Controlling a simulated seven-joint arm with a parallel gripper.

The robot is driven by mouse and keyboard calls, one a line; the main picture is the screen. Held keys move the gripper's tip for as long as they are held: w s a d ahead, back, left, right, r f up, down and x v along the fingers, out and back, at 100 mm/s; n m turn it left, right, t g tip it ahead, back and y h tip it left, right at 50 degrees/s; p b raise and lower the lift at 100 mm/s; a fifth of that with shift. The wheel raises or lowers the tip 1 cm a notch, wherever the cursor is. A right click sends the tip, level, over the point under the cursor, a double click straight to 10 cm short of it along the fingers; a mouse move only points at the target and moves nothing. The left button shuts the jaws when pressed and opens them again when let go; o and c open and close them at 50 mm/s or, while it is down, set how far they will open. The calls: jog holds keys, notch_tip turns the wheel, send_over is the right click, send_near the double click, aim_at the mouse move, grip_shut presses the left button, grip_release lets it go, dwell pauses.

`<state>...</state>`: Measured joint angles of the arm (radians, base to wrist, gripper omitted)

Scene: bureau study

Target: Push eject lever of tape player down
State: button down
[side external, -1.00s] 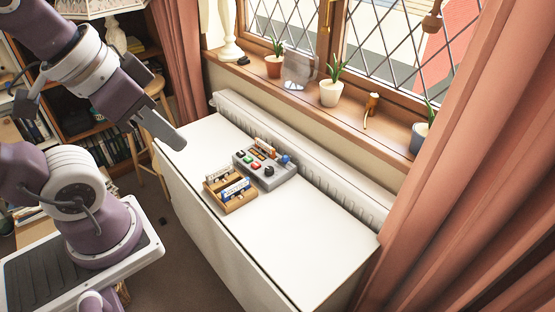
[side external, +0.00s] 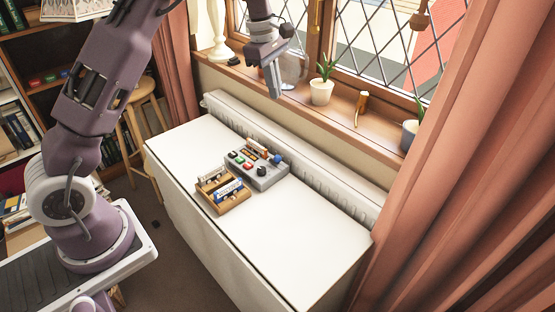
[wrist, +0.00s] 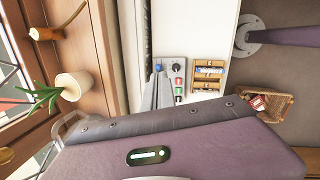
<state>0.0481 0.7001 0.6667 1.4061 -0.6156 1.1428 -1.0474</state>
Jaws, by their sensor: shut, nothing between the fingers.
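The grey tape player (side external: 264,178) lies on the white table, with red and green buttons, a black knob and an orange-and-white part along its back. A blue-tipped piece (side external: 277,158) stands at its back right corner; I cannot tell for sure whether this is the eject lever. In the wrist view the player (wrist: 173,62) is partly hidden by my fingers, and a blue tip (wrist: 158,68) shows beside them. My gripper (side external: 274,92) is shut and empty, pointing down, well above the table near the window side.
A wooden cassette holder (side external: 238,205) with cassettes sits at the player's front left. A radiator (side external: 310,165) runs behind the table (side external: 300,235). Potted plants (side external: 321,92) stand on the windowsill (side external: 378,133) near my gripper. The table's right part is clear.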

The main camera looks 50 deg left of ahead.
jog(key=w+a+f+n+y, duration=0.15)
jog(key=w+f, duration=0.25)
jog(key=f, duration=0.4)
jog(key=n+g, duration=0.2)
jog(key=n, duration=0.1)
send_near(279, 156)
jog(key=shift+d+f+y, duration=0.2)
jog(key=shift+f+y, duration=0.05)
jog(key=shift+f, duration=0.2)
jog(key=shift+s+a+f, duration=0.15)
jog(key=shift+a+f, duration=0.05)
jog(key=shift+f, duration=1.55)
jog(key=shift+s+a+f, duration=0.1)
jog(key=shift+a+f, duration=0.05)
jog(key=shift+f, duration=1.6)
jog(key=shift+w+d+r, duration=0.3)
jog(key=shift+w+d, duration=0.1)
jog(key=shift+d, duration=0.25)
jog(key=shift+w+d+r, duration=0.25)
jog(key=shift+w+d, duration=0.2)
jog(key=shift+d, duration=0.2)
